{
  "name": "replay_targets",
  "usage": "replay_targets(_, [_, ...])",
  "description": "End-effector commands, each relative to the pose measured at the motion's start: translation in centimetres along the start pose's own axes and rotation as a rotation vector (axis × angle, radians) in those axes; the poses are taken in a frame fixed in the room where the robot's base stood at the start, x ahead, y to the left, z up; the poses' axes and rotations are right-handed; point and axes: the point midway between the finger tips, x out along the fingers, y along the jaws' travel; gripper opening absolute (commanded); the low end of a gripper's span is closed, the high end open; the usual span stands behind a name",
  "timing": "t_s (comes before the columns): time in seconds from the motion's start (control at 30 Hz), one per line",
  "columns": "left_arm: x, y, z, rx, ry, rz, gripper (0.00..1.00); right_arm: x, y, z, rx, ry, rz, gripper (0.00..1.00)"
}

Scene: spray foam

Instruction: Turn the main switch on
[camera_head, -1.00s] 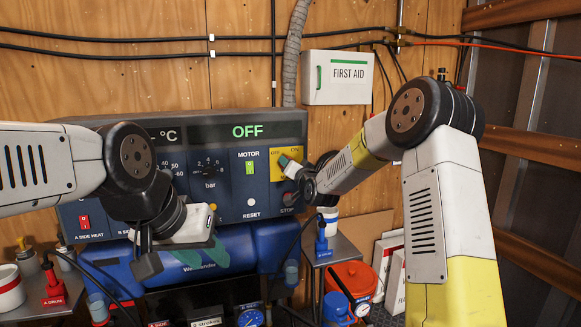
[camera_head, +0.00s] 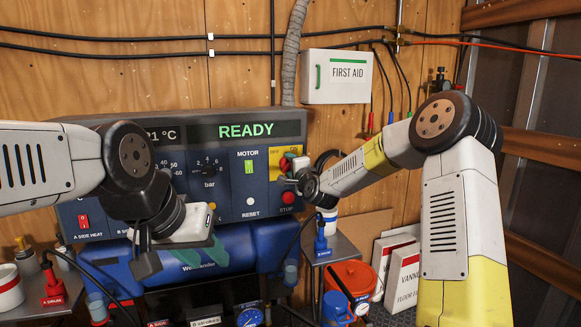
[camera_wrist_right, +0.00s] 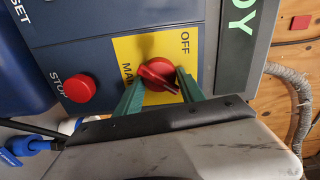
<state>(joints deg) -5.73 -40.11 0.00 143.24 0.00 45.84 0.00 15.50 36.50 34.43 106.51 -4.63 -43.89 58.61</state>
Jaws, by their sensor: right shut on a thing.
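The main switch is a red rotary knob on a yellow plate, seen in the right wrist view (camera_wrist_right: 158,76) and, partly covered, in the head view (camera_head: 285,164). My right gripper (camera_wrist_right: 160,90) is shut on the knob, with one green finger on each side. The knob's handle lies slanted between the fingers. The control panel's display (camera_head: 246,130) reads READY in green. My left gripper (camera_head: 202,252) hangs empty in front of the blue drum below the panel, its green fingers apart.
A red STOP button (camera_head: 288,197) sits just below the yellow plate, and a white RESET button (camera_head: 250,201) is to its left. A green MOTOR switch (camera_head: 249,167) is left of the plate. A FIRST AID box (camera_head: 337,77) hangs on the wall above right.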

Motion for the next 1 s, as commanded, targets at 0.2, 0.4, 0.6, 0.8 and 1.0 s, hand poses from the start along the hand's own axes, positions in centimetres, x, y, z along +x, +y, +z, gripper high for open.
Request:
replay_targets(0.2, [0.00, 0.00, 0.00, 0.000, 0.000, 0.000, 0.38, -0.04, 0.26, 0.03, 0.086, -0.001, 0.004, 0.06])
replay_targets(0.4, [0.00, 0.00, 0.00, 0.000, 0.000, 0.000, 0.38, -0.04, 0.28, 0.10, 0.120, -0.002, 0.005, 0.06])
replay_targets(0.6, [0.00, 0.00, 0.00, 0.000, 0.000, 0.000, 0.38, -0.04, 0.28, 0.11, 0.126, -0.002, 0.005, 0.06])
replay_targets(0.8, [0.00, 0.00, 0.00, 0.000, 0.000, 0.000, 0.38, -0.04, 0.29, 0.10, 0.126, -0.002, 0.005, 0.06])
replay_targets(1.0, [0.00, 0.00, 0.00, 0.000, 0.000, 0.000, 0.38, -0.02, 0.23, 0.06, 0.124, -0.001, 0.003, 0.66])
